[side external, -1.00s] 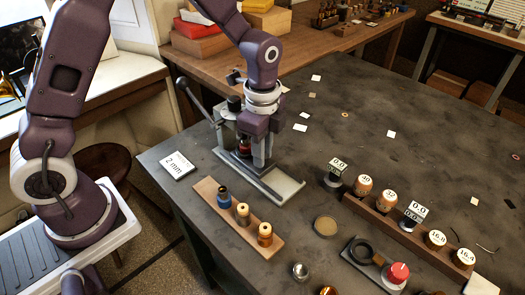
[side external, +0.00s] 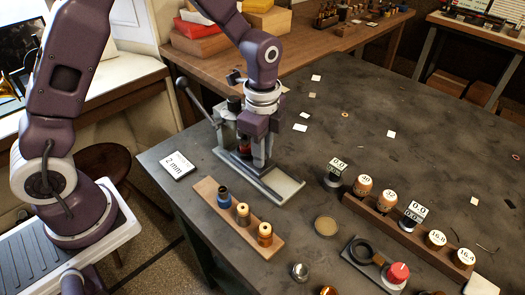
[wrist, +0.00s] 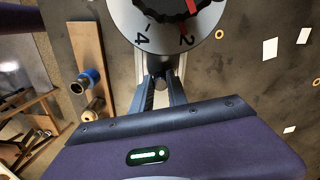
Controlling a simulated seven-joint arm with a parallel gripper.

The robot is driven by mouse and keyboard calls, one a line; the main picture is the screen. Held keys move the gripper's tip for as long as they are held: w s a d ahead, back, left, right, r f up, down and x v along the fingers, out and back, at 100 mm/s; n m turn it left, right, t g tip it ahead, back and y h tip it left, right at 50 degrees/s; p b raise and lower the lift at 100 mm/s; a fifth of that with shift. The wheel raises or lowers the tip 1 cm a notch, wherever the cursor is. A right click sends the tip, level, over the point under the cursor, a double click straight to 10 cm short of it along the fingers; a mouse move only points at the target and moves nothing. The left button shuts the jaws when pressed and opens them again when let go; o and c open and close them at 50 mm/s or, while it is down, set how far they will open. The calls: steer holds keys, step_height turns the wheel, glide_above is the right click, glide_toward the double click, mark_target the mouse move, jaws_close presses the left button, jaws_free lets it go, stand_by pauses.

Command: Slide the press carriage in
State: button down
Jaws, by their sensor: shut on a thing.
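The press (side external: 225,112) stands near the table's left edge, with a lever sticking up to the left and a grey base track (side external: 284,188) reaching toward the front right. My gripper (side external: 258,163) is low over this base, pointing down. It is shut on part of the press carriage, which it largely hides. A small red part (side external: 243,147) shows beside the fingers. In the wrist view my fingers (wrist: 160,92) meet at the carriage below a round dial (wrist: 180,15) with a red pointer, near the marks 2 and 4.
A wooden strip (side external: 215,200) with one blue and two brass pieces lies in front of the press. A white "2 mm" card (side external: 178,165) is to the left. A rack of numbered pieces (side external: 400,232) stands at right. Open table lies behind it.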

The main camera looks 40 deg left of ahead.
mark_target(252, 157)
steer(key=shift+a, duration=1.8)
steer(key=c, duration=1.3)
jaws_free()
steer(key=shift+r, duration=0.1)
step_height(252, 157, up, 7)
